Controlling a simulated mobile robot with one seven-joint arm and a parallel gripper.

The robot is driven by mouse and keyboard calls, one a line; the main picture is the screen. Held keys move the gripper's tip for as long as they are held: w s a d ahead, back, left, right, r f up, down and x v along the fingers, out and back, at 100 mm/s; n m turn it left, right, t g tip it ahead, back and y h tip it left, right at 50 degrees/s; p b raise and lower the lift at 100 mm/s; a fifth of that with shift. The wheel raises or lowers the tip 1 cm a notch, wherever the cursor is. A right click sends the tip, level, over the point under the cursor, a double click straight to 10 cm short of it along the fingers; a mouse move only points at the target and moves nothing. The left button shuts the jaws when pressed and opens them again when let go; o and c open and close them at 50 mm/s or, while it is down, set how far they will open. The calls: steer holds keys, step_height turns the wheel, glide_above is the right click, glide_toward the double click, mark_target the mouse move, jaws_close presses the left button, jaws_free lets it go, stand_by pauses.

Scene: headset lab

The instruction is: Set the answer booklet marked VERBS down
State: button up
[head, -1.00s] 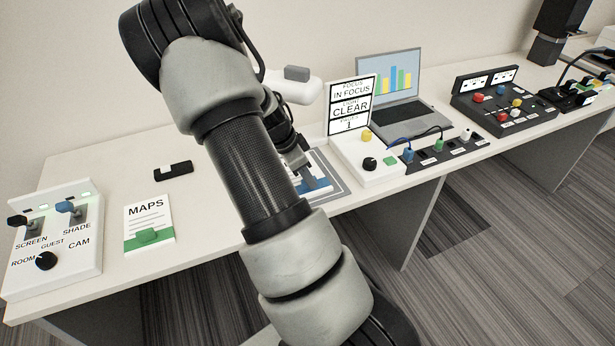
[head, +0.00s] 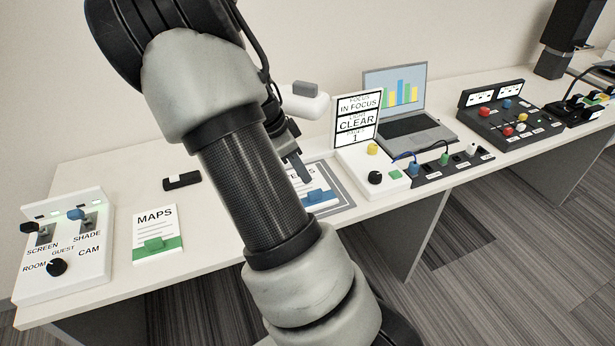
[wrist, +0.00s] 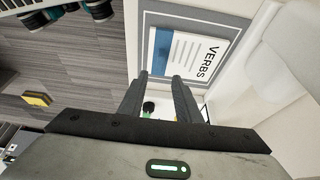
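The VERBS booklet (wrist: 187,56), white with a blue band, lies flat on a grey-bordered mat (wrist: 233,32) in the wrist view. In the head view the booklet (head: 319,196) is partly hidden by my arm, on the mat (head: 345,200) near the table's front edge. My gripper (wrist: 160,76) is open, its two fingers apart with nothing between them. In the head view my gripper (head: 301,170) is just above the booklet, apart from it as far as I can tell.
A white device (head: 305,102) overhangs the mat. A white box with a knob and sign (head: 357,122) stands just right of it, then a laptop (head: 412,130). At left are a MAPS booklet (head: 157,225), a black remote (head: 182,181) and a switch panel (head: 65,262).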

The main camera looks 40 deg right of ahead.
steer(key=s+a+r+n+t+y, duration=0.2)
steer(key=s+a+r+n, duration=0.25)
steer(key=a+r, duration=0.3)
steer(key=s+a+r+n+t+y, duration=0.2)
steer(key=s+a+r+n, duration=0.1)
steer(key=a+r+n, duration=0.4)
steer(key=s+a+r+n+t, duration=0.2)
steer(key=s+a+r+n, duration=0.3)
steer(key=s+a+n, duration=0.4)
steer(key=shift+s+r+t, duration=0.2)
steer(key=shift+s+t, duration=0.1)
steer(key=shift+s, duration=0.6)
steer(key=shift+d, duration=0.1)
